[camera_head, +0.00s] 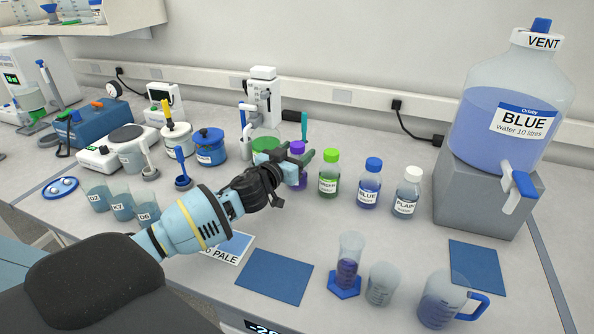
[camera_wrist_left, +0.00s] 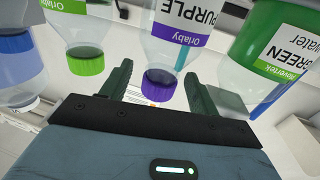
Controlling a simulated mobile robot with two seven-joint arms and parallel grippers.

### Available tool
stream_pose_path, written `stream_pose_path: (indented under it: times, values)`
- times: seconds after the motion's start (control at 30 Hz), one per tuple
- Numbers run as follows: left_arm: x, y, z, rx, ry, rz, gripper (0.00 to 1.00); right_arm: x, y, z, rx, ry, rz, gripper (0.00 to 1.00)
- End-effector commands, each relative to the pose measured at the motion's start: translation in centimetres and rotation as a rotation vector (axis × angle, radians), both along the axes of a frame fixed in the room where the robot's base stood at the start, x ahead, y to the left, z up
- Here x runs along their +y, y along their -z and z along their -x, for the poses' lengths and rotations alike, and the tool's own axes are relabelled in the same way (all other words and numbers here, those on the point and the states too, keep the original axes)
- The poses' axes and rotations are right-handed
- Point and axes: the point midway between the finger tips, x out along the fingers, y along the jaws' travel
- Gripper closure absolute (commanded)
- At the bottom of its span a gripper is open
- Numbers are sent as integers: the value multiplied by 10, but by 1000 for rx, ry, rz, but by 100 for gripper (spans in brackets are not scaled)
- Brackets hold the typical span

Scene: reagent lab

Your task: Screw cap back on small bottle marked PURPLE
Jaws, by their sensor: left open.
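The small bottle marked PURPLE (camera_wrist_left: 180,35) is clear with a white label, and it appears upside down in the left wrist view. Its purple cap (camera_wrist_left: 160,84) sits at the bottle's mouth; how tightly it is seated cannot be told. The cap also shows in the head view (camera_head: 298,147), with the bottle below it partly hidden by my gripper. My left gripper (camera_head: 290,158) is open at neck height, its two green fingers on either side of the capped neck. Gaps show between fingers and cap in the wrist view. My right gripper is out of view.
The GREEN (camera_head: 329,186), BLUE (camera_head: 369,193) and PLAIN (camera_head: 407,203) bottles stand in a row to the right. Beakers (camera_head: 121,206) stand at left. A cylinder (camera_head: 348,262) and jug (camera_head: 440,302) stand in front. The blue mat (camera_head: 274,278) is clear.

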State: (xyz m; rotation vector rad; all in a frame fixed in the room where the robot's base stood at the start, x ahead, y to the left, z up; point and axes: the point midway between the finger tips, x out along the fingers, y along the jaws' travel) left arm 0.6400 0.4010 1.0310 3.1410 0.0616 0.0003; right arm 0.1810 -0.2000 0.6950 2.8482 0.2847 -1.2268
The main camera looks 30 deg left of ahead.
Motion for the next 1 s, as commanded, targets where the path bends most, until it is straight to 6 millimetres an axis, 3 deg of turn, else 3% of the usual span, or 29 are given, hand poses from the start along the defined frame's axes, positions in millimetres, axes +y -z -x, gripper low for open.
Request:
stream_pose_path:
  times: [0.23, 0.57, 1.0]
  values:
    - [2, 0, -25, 0, -1, 1, 39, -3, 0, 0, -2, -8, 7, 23]
    - [2, 1, -29, 0, 0, 0, 39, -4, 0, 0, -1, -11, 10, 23]
    - [2, 0, -28, 0, -1, 0, 97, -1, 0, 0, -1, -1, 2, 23]
